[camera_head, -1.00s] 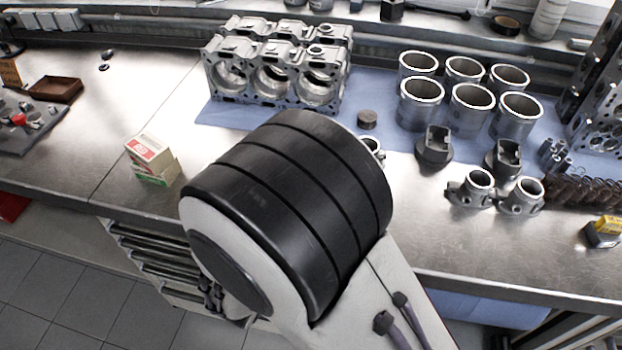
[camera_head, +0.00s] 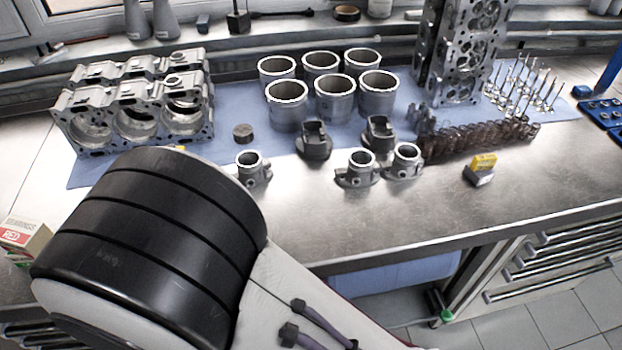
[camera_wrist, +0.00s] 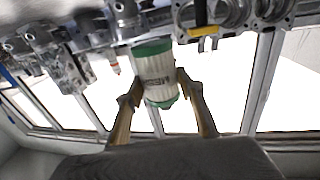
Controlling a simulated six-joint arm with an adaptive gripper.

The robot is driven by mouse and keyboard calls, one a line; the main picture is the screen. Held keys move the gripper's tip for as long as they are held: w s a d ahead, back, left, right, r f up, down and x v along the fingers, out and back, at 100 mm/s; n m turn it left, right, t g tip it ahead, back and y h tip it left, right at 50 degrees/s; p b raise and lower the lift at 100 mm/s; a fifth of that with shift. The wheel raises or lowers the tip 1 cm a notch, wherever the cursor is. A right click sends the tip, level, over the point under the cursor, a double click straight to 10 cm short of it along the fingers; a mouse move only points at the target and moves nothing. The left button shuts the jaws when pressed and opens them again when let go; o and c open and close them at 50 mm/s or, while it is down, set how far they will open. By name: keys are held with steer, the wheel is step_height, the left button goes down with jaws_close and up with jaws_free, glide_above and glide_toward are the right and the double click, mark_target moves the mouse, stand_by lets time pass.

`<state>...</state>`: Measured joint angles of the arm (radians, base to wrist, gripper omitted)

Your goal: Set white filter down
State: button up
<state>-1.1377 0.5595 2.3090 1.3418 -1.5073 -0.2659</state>
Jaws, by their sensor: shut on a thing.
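The white filter (camera_wrist: 155,72) is a white cylinder with green end caps, seen in the wrist view. My gripper (camera_wrist: 159,84) is shut on it, one finger on each side near its lower part in the picture. The wrist view looks tilted or upside down, so I cannot tell whether the filter touches anything. In the head view my arm's large black joint fills the lower left, and the gripper and filter are hidden behind it.
A blue mat (camera_head: 285,140) holds an engine block (camera_head: 140,105), several cylinder liners (camera_head: 287,105), pistons (camera_head: 314,142) and springs (camera_head: 470,140). A yellow-topped box (camera_head: 481,168) lies near the front edge. A red-and-white box (camera_head: 22,236) is at far left. Bare metal bench (camera_head: 400,215) shows at front middle.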

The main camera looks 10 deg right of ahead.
steer(key=shift+d, duration=0.1)
